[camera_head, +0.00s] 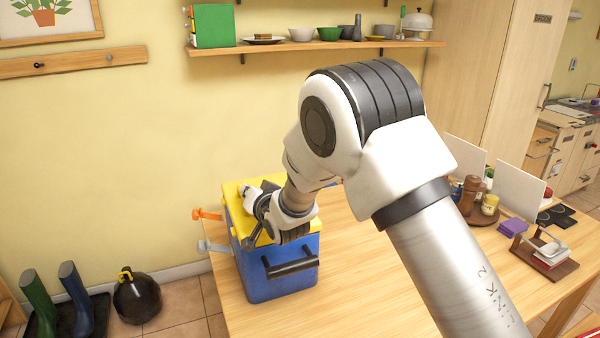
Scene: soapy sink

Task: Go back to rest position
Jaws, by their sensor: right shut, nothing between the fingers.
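My right gripper (258,228) is at the left end of my right arm, which reaches in from the lower right across the middle of the view. It is shut and empty. It is in front of or just over a blue cooler box (283,278) with a yellow lid (238,198) on the table's left end. I cannot tell whether it touches the lid. The lid lies on the box, partly hidden by the gripper. My left gripper is not in view.
The wooden table (370,290) is bare around the box. A round tray (487,215) with jars, purple napkins (512,227) and a wooden holder (543,255) stand at its right. A wall shelf (310,48) bears dishes. Boots (75,295) and a dark round jug (137,297) stand on the floor.

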